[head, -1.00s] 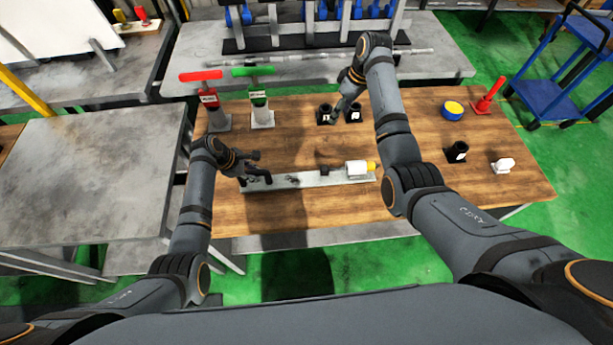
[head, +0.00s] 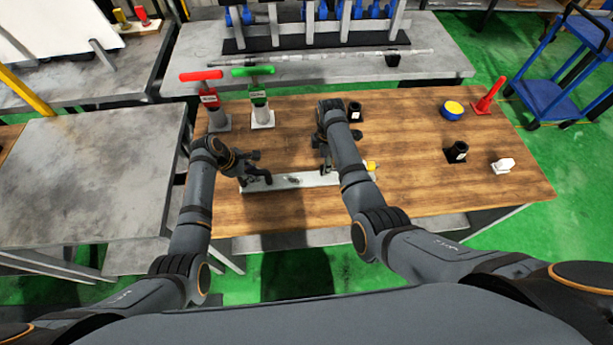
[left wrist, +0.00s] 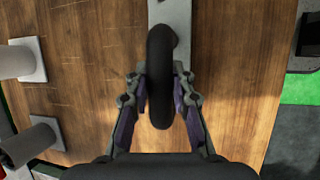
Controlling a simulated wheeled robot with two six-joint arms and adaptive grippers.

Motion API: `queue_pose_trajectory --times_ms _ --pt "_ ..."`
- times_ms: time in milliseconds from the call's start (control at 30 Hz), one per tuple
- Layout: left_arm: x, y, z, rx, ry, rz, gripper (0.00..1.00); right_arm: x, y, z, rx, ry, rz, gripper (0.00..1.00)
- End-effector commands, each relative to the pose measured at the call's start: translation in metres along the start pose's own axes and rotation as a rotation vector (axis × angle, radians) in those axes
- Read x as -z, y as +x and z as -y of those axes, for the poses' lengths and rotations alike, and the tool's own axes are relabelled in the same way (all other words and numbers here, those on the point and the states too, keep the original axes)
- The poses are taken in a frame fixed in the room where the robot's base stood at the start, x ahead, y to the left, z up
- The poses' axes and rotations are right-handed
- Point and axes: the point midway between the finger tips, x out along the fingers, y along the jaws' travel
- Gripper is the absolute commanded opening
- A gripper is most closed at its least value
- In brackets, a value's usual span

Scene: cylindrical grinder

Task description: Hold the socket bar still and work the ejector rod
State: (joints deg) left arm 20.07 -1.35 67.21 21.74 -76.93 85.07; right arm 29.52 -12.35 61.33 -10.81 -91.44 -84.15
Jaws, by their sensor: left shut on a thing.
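The socket bar (head: 290,180) is a long grey bar lying on the wooden table. A black curved handle (left wrist: 160,75) rises at its left end. My left gripper (left wrist: 160,100) is shut on this handle, one finger on each side. My left gripper also shows at the bar's left end in the head view (head: 250,168). My right gripper (head: 325,150) is above the right part of the bar, pointing down; its fingers are too small and dark to judge. I cannot make out the ejector rod.
A red-handled tool (head: 212,100) and a green-handled tool (head: 258,98) stand at the back left. A black cup (head: 355,113) is behind my right arm. Another black cup (head: 456,152), a white piece (head: 503,165), a yellow-blue disc (head: 452,109) and a red piece (head: 488,97) stand to the right.

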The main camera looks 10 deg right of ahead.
Motion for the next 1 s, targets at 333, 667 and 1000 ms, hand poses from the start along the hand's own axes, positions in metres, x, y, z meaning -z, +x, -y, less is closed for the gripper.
queue_pose_trajectory --times_ms 333,667,1000 --pt "0.000 0.000 0.000 -0.001 0.001 -0.001 0.00 0.000 0.049 -0.001 0.001 0.001 0.000 0.57" --pt "0.000 0.000 0.000 -0.001 0.000 -0.001 0.00 0.000 0.059 0.000 -0.001 0.002 -0.001 0.57" --pt "0.000 0.000 0.000 -0.001 0.000 0.000 0.00 0.000 0.059 0.000 0.000 0.001 -0.001 0.24"
